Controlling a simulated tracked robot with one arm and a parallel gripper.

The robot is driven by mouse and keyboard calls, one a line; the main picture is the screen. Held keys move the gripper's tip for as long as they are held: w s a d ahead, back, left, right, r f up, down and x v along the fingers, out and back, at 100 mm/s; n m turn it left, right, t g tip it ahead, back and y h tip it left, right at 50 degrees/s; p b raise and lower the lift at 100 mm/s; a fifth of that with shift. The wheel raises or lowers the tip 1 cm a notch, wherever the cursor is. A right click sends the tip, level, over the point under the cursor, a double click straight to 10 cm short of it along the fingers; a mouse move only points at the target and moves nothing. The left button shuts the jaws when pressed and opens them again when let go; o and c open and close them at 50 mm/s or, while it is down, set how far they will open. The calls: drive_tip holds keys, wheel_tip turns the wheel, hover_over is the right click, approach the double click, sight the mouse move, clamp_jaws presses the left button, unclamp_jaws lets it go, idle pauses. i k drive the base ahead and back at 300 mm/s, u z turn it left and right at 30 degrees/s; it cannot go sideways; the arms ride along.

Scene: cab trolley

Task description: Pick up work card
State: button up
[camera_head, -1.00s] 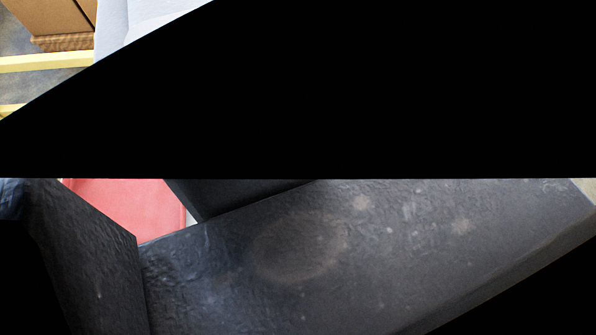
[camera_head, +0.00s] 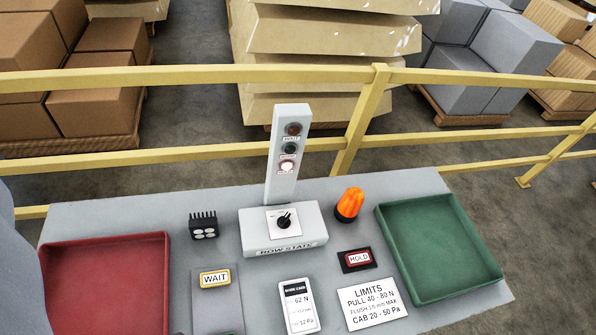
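The work card (camera_head: 300,309) is a small white upright rectangle with a dark header strip and printed values, including "62 N". It lies on the grey table (camera_head: 130,212) near the bottom middle of the view, between the WAIT button and the LIMITS sheet. Its whole face shows, with nothing over it. My gripper is not in view. A smooth grey shape fills the lower left edge; I cannot tell what it is.
A red tray (camera_head: 108,290) stands left and a green tray (camera_head: 436,248) right. Behind the card stands a control box (camera_head: 283,232) with a lamp post. An orange beacon (camera_head: 349,205), WAIT button (camera_head: 215,279), HOLD button (camera_head: 358,259) and LIMITS sheet (camera_head: 372,304) surround it. A yellow railing (camera_head: 200,76) runs behind.

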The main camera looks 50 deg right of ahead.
sight(299, 307)
drive_tip(key=k, duration=2)
drive_tip(key=z, duration=0.45)
drive_tip(key=i, duration=1)
